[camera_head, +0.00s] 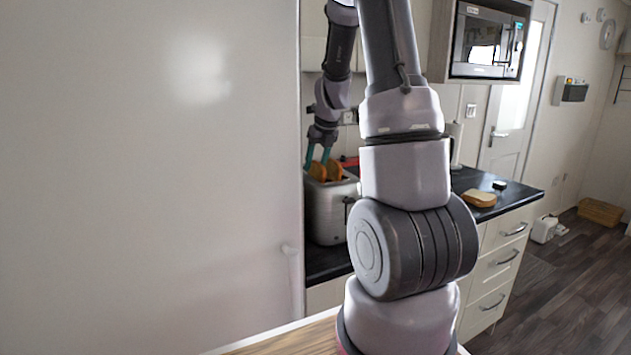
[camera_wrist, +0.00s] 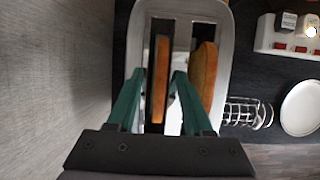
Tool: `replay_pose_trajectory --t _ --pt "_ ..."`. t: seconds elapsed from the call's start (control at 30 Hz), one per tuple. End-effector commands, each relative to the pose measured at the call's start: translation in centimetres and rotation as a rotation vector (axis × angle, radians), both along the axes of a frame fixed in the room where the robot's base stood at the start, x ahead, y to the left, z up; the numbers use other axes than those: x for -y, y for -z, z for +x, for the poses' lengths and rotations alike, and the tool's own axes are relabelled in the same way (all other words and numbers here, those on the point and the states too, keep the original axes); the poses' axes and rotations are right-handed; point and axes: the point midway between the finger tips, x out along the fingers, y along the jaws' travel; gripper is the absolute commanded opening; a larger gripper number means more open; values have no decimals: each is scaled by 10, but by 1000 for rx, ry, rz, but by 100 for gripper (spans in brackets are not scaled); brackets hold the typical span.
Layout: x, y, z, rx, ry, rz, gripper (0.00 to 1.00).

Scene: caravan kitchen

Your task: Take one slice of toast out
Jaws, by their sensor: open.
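A silver toaster (camera_head: 325,215) stands on the dark counter at the left, partly hidden by my arm. Two browned toast slices stick out of its top, a left one (camera_head: 317,171) and a right one (camera_head: 334,170). In the wrist view, the left slice (camera_wrist: 160,80) stands in the left slot and the right slice (camera_wrist: 203,75) leans in the right slot of the toaster (camera_wrist: 224,50). My gripper (camera_wrist: 160,75) is open above the toaster, its teal fingers on either side of the left slice. I cannot tell whether they touch it. My gripper (camera_head: 317,155) also shows in the head view.
A tall pale panel (camera_head: 150,180) stands close on the left of the toaster. In the wrist view, a wire rack (camera_wrist: 245,113) and a white plate (camera_wrist: 301,108) lie to the right. Bread (camera_head: 479,198) lies on the counter's right part.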

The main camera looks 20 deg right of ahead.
Motion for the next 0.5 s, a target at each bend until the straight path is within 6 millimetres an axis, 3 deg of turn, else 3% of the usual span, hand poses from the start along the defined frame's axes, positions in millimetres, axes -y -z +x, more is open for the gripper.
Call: replay_pose_trajectory --t 0.27,0.4,0.5 --pt "0 3 1 1 -1 -1 51" --pt "0 3 1 1 -1 -1 0" --pt "0 3 1 1 -1 -1 0"
